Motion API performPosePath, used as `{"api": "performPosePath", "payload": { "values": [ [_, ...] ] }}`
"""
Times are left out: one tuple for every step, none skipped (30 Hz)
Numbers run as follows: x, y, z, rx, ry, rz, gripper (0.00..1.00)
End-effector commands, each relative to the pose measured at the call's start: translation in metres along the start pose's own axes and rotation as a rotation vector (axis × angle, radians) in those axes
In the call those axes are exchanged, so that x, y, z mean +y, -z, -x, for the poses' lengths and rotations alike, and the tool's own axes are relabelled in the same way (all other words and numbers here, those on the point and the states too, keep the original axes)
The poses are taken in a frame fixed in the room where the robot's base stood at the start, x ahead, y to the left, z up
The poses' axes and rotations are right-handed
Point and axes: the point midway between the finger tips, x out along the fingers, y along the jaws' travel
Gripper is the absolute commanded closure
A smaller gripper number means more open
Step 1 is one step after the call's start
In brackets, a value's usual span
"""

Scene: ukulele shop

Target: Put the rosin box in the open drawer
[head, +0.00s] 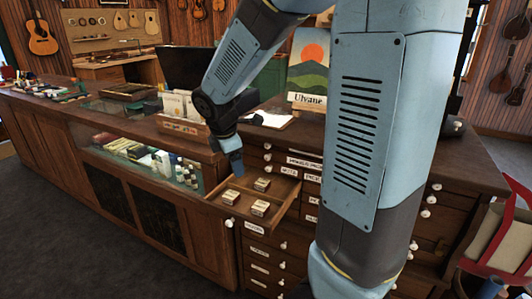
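I cannot tell which, if any, is the rosin box. My gripper (235,166) points down over the drawer's back left part, close above the boxes. Its fingers look narrow and close together, but they are too small to tell whether they are open, shut or holding something.
A glass display case (140,155) with small goods runs left of the drawer. Closed labelled drawers with white knobs lie around and below it. A red chair (500,240) is at right.

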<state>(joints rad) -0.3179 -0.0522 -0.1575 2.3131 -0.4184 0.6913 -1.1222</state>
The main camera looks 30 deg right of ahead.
Motion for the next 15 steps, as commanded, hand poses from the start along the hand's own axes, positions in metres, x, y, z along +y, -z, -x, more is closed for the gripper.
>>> {"api": "performPosePath", "payload": {
  "values": [
    [-0.007, -0.008, 0.014, 0.014, -0.011, -0.092, 0.20],
    [-0.012, -0.011, 0.021, 0.024, -0.015, -0.150, 0.20],
    [-0.018, -0.016, 0.030, 0.037, -0.021, -0.228, 0.20],
    [-0.023, -0.019, 0.036, 0.047, -0.024, -0.285, 0.20],
    [-0.028, -0.022, 0.043, 0.056, -0.027, -0.341, 0.20],
    [-0.035, -0.026, 0.052, 0.070, -0.030, -0.419, 0.20],
    [-0.040, -0.028, 0.058, 0.081, -0.034, -0.474, 0.20],
    [-0.045, -0.030, 0.064, 0.091, -0.035, -0.530, 0.20],
    [-0.052, -0.034, 0.072, 0.105, -0.037, -0.605, 0.20],
    [-0.058, -0.035, 0.078, 0.116, -0.039, -0.660, 0.20],
    [-0.063, -0.038, 0.084, 0.127, -0.042, -0.715, 0.20],
    [-0.071, -0.040, 0.092, 0.143, -0.043, -0.790, 0.20],
    [-0.077, -0.042, 0.097, 0.153, -0.043, -0.843, 0.20],
    [-0.083, -0.043, 0.102, 0.165, -0.043, -0.898, 0.20],
    [-0.090, -0.044, 0.110, 0.181, -0.044, -0.969, 0.20]
  ]
}}
